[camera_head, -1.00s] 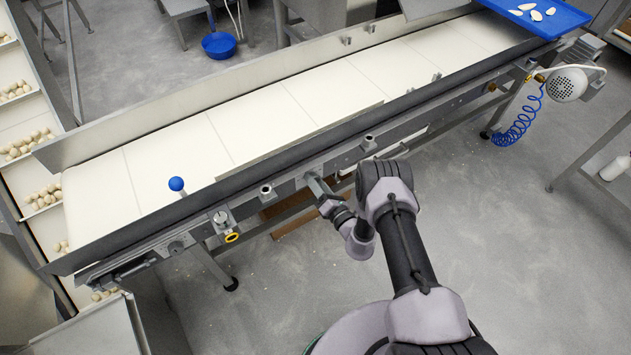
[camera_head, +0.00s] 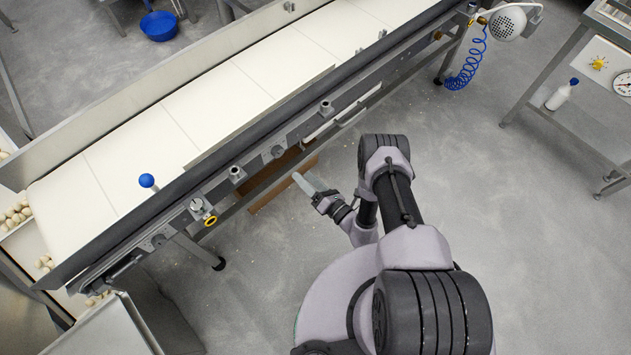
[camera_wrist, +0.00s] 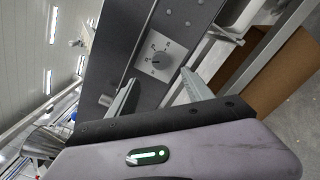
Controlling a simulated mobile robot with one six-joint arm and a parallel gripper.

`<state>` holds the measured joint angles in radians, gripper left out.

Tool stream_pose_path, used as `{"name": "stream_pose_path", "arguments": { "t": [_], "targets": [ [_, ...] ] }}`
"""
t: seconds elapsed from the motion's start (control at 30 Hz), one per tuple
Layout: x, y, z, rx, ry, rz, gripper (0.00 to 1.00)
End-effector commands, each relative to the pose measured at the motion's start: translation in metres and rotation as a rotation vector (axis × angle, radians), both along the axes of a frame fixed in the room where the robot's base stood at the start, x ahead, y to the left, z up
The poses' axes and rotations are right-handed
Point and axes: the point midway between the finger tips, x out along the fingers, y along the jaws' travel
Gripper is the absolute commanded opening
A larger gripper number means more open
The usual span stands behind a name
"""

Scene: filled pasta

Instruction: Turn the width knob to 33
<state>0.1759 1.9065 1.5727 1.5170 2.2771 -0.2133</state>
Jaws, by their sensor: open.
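A round grey knob (camera_wrist: 161,60) sits on a pale square dial plate with small marks in the wrist view, on the dark side panel of the conveyor. Its pointer and numbers are too small to read surely. In the head view a small round knob (camera_head: 278,151) on the conveyor's near side seems to be the same one. My gripper (camera_wrist: 162,76) is open and empty, its two pale fingers on either side below the knob in the picture, apart from it. In the head view my gripper (camera_head: 299,179) stands off the conveyor's side, over the floor.
The white conveyor belt (camera_head: 205,125) runs diagonally behind a dark rail. Other fittings (camera_head: 235,173) and a blue-topped lever (camera_head: 147,181) stand along the near side. A brown box (camera_wrist: 262,75) lies beneath.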

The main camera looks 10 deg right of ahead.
Motion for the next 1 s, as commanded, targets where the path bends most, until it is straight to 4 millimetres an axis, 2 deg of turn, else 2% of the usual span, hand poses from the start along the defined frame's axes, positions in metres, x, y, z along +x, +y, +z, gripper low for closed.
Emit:
{"name": "stream_pose_path", "arguments": {
  "t": [0.1, 0.3, 0.7, 0.77, 0.83, 0.87, 0.9, 0.97, 1.0],
  "targets": [
    [-0.023, -0.017, 0.002, 0.000, 0.002, -0.006, 0.59],
    [-0.041, -0.027, 0.000, 0.000, 0.000, 0.000, 0.59],
    [-0.041, -0.028, -0.001, -0.001, -0.001, 0.001, 0.59],
    [-0.037, -0.027, 0.005, -0.005, -0.012, 0.014, 0.59],
    [-0.021, -0.020, 0.030, -0.024, -0.058, 0.081, 0.59],
    [-0.010, -0.015, 0.050, -0.040, -0.093, 0.130, 0.59],
    [0.003, -0.007, 0.082, -0.069, -0.149, 0.215, 0.59],
    [0.017, 0.012, 0.142, -0.137, -0.252, 0.378, 0.59],
    [0.019, 0.025, 0.184, -0.195, -0.325, 0.496, 0.59]
  ]
}}
